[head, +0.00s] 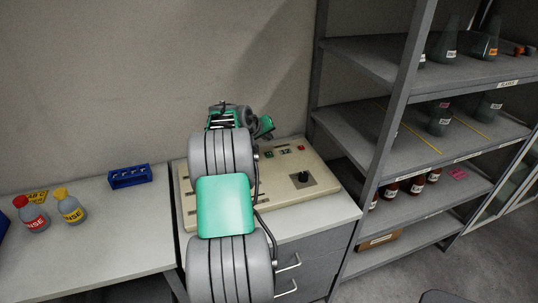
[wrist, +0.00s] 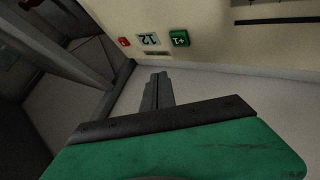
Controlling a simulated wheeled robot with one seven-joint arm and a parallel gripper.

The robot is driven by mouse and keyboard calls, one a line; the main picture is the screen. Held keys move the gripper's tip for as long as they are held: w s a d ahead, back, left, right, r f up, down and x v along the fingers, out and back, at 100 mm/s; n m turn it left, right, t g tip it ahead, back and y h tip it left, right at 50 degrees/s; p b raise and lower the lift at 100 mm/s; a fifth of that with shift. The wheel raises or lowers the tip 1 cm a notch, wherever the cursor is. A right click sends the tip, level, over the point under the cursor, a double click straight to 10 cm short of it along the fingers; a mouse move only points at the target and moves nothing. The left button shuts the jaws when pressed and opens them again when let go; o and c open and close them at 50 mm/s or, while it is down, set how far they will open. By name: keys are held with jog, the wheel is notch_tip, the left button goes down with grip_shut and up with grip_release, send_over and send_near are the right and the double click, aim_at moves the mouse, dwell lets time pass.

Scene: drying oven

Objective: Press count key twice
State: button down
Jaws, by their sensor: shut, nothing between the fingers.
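The beige control panel of the device (head: 325,192) is partly hidden behind my arm in the head view. A green key (wrist: 180,38) with a "+1"-like mark, likely the count key, sits beside a small display (wrist: 149,39) and a red key (wrist: 124,41) in the wrist view. The display's digits look upside down and are hard to read. In the head view, the green key (head: 268,155) is just right of my arm. My gripper (wrist: 157,76) is shut and empty. Its fingertips appear below the display, apart from the keys in the picture.
A black knob (head: 301,178) is on the panel. A shelf rack (head: 398,110) with bottles and flasks stands close on the right. A blue rack (head: 130,176) and two wash bottles (head: 70,208) stand on the left bench. The wall is behind.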

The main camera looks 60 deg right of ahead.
jog(key=w+a+r+n+t+y, duration=0.15)
jog(key=w+a, duration=0.35)
jog(key=a, duration=0.6)
jog(key=w+a+r+n+t+y, duration=0.1)
jog(key=w+a+r, duration=0.3)
jog(key=a, duration=0.7)
jog(key=w+a+r+n+t+y, duration=0.2)
jog(key=w+a, duration=0.4)
jog(key=a, duration=0.5)
jog(key=s+a+n+y, duration=0.2)
jog(key=s+a, duration=0.1)
jog(key=a, duration=1.5)
jog(key=s+a+f+n+y, duration=0.1)
jog(key=s+a, duration=0.4)
jog(key=a, duration=0.2)
jog(key=s+a+f+n+y, duration=0.1)
jog(key=s+a+f+n, duration=0.1)
jog(key=s+a, duration=0.4)
jog(key=shift+a+f+y, duration=0.25)
jog(key=shift+a+y, duration=0.1)
jog(key=shift+a, duration=0.3)
jog(key=shift+d+g, duration=0.1)
jog(key=shift+g, duration=0.15)
